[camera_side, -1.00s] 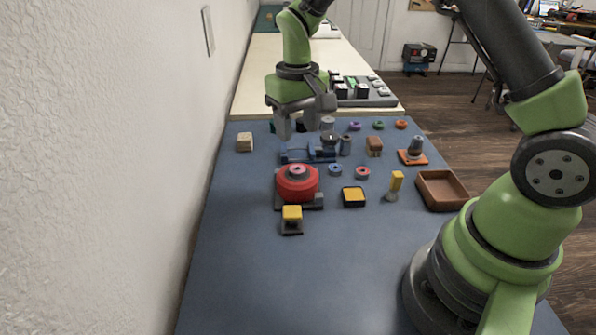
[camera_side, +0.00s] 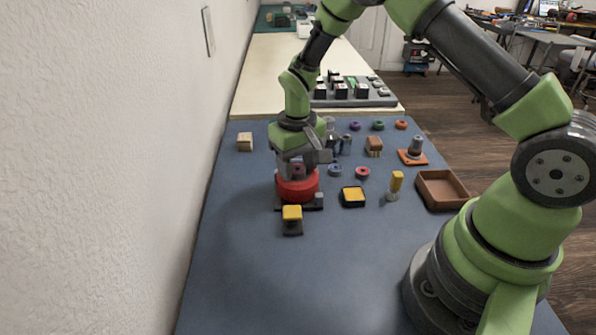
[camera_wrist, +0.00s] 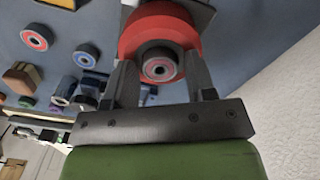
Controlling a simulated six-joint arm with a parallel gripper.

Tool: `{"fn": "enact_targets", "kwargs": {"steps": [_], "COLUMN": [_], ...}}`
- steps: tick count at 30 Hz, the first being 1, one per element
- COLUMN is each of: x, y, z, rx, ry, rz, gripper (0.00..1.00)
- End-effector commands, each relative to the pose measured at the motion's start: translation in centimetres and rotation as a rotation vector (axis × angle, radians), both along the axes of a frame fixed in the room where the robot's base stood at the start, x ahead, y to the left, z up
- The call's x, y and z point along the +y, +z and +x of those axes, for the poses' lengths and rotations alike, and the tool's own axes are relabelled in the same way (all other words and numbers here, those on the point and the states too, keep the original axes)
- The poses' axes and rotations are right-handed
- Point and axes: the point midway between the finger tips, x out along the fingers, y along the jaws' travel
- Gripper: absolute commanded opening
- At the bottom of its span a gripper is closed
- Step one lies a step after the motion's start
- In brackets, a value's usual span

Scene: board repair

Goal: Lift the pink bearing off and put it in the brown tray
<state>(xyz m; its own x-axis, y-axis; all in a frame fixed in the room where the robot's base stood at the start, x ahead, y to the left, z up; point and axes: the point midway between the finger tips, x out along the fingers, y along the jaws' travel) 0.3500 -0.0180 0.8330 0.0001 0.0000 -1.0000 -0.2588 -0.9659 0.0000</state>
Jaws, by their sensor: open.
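The pink bearing (camera_wrist: 159,69) is a dark grey ring with a pinkish band. It sits on top of the red round housing (camera_wrist: 150,24), which also shows in the side view (camera_side: 298,190). My gripper (camera_side: 297,174) is directly above the housing, pointing down, with its fingers open. In the wrist view, one finger stands on each side of the bearing; I cannot tell whether either touches it. In the side view the fingers largely hide the bearing. The brown tray (camera_side: 441,188) lies at the right edge of the mat and is empty.
Blue (camera_side: 335,170) and red (camera_side: 362,173) rings lie between housing and tray. A yellow-topped black box (camera_side: 353,197), an upright yellow piece (camera_side: 396,182) and a yellow block on a dark base (camera_side: 291,213) stand nearby. The front of the mat is clear.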

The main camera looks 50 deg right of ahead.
Motion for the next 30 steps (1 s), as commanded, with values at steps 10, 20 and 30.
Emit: {"fn": "enact_targets", "kwargs": {"steps": [10, 20, 30], "x": [0.0, 0.0, 0.0], "y": [0.0, 0.8, 2.3], "z": [0.0, 0.1, 0.0], "rx": [0.000, -0.001, -0.001], "ry": [0.000, -0.001, 0.001], "rz": [0.000, 0.000, 0.000], "gripper": [0.15, 0.15, 0.15]}}
